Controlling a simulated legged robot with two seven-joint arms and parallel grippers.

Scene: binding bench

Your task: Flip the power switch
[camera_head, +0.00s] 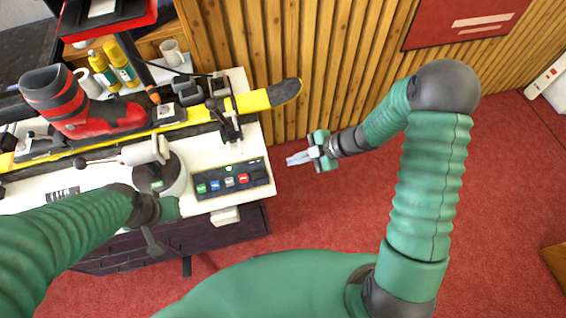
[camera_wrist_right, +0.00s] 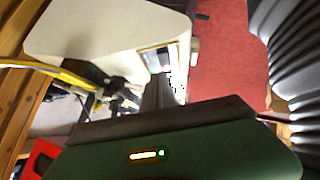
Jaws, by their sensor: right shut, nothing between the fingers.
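A dark control panel (camera_head: 232,180) with several coloured switches, green, blue, grey and red, lies on the right front part of the white bench. I cannot tell which is the power switch. My right gripper (camera_head: 290,160) is shut and empty, to the right of the panel and apart from it, pointing left. In the right wrist view its fingers (camera_wrist_right: 160,92) point toward the bench, with the panel (camera_wrist_right: 157,58) partly showing beyond them. My left gripper (camera_head: 155,238) is low at the bench's front edge; its fingers are not clear.
A yellow ski (camera_head: 268,97) with a red-and-black boot (camera_head: 65,100) lies along the bench, its tip past the right end. A clamp stand (camera_head: 228,125) rises behind the panel. A white box (camera_head: 225,217) juts from the front edge. Red floor right of the bench is clear.

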